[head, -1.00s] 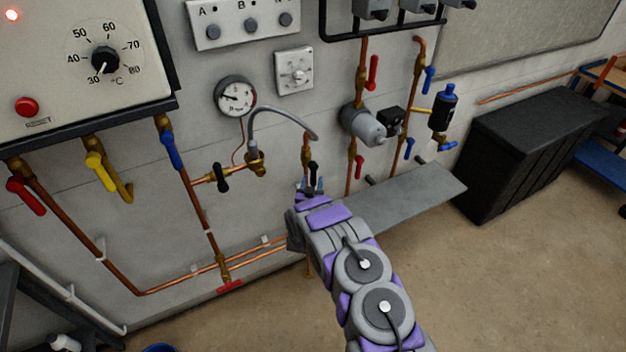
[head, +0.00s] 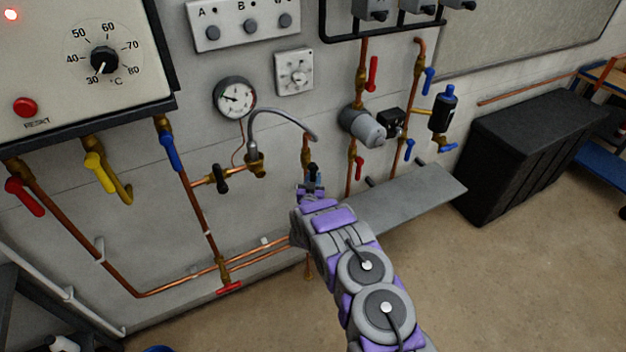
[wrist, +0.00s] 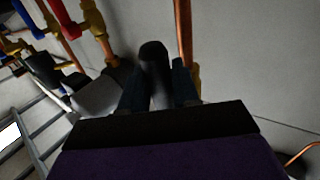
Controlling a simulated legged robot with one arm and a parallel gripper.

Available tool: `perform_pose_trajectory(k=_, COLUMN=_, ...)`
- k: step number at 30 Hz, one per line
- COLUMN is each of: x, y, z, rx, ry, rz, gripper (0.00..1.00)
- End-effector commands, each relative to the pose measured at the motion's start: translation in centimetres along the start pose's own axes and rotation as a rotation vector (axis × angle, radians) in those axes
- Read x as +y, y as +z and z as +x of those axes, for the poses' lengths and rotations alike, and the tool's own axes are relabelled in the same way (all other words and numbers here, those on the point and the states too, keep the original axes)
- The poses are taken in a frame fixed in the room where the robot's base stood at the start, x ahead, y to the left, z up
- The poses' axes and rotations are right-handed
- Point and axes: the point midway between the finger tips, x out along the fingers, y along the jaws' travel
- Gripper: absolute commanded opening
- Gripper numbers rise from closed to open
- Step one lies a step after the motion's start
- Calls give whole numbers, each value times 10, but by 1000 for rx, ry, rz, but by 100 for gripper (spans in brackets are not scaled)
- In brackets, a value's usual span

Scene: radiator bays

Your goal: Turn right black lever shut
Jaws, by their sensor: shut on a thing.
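The right black lever (head: 312,168) sits on a brass valve at the end of the grey flexible hose, on a vertical copper pipe. My gripper (head: 311,188) is at this lever, with its jaws closed around it. In the wrist view the black lever (wrist: 154,62) stands upright between the two dark fingers of my gripper (wrist: 160,88). The lever's lower part and most of the valve body are hidden by my gripper. The left black lever (head: 221,178) is on the brass valve at the hose's other end, apart from my gripper.
The grey hose (head: 280,118) arches just above left of my gripper. A pressure gauge (head: 235,98) is above it. Red levers, a grey pump (head: 362,127) and a grey shelf (head: 415,200) are to the right. A black chest (head: 530,145) stands further right on open floor.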

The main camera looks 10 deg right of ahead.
Motion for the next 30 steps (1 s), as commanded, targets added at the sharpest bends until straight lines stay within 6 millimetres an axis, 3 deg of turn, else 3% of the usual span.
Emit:
perform_pose_trajectory(k=5, x=-1, y=0, z=0, rx=1, ry=-2, rz=0, gripper=0)
perform_pose_trajectory(k=20, x=-3, y=-2, z=-1, rx=-10, ry=-3, rz=18, gripper=0)
perform_pose_trajectory(k=30, x=-12, y=-7, z=-6, rx=-114, ry=-5, rz=173, gripper=0)
